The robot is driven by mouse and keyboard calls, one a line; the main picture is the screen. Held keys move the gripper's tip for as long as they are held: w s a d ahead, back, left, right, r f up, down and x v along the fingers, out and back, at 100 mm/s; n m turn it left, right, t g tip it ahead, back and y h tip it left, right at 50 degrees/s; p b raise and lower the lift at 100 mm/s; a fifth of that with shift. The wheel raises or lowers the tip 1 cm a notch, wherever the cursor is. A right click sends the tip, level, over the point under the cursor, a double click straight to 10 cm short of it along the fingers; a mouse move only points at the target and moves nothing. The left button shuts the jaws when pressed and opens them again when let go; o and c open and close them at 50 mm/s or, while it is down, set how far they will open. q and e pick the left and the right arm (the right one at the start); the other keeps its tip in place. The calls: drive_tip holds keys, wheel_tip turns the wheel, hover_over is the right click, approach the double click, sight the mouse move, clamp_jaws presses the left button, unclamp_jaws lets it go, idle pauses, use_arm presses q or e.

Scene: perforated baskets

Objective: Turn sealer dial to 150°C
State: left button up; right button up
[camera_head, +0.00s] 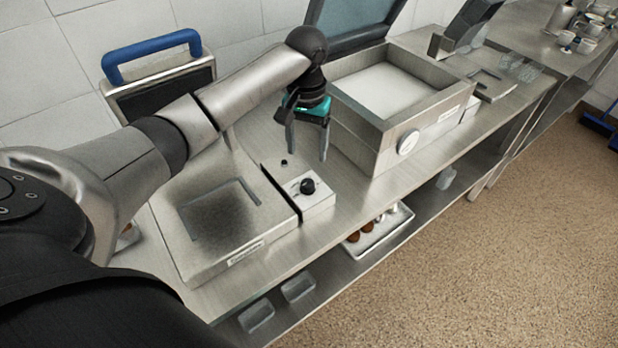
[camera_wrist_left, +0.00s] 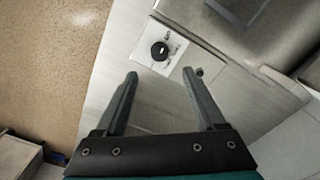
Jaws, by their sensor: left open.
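The sealer dial (camera_head: 307,186) is a round black knob on a pale square panel at the right front of the sealer (camera_head: 222,215). In the left wrist view the dial (camera_wrist_left: 160,50) has a light pointer mark and sits beyond the fingertips, between their lines. The scale around it is too small to read. My left gripper (camera_head: 308,150) is open and empty, pointing down above the counter just behind the dial panel, apart from it. Its two fingers also show in the left wrist view (camera_wrist_left: 160,75). My right gripper does not show.
A small black knob (camera_head: 284,162) stands behind the dial. The sealer's blue-handled lid (camera_head: 152,55) is raised at the back. A steel box with a white bed (camera_head: 407,136) and a round front dial stands to the right. Bare counter lies between them. A tray (camera_head: 378,229) is on the lower shelf.

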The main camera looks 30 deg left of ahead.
sight(308, 182)
use_arm(q)
wheel_tip(308, 182, down, 11)
drive_tip(key=shift+w+f+b, duration=0.1)
drive_tip(key=shift+b, duration=0.6)
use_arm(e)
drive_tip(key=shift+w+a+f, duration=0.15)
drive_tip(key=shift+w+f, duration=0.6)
use_arm(q)
clamp_jaws()
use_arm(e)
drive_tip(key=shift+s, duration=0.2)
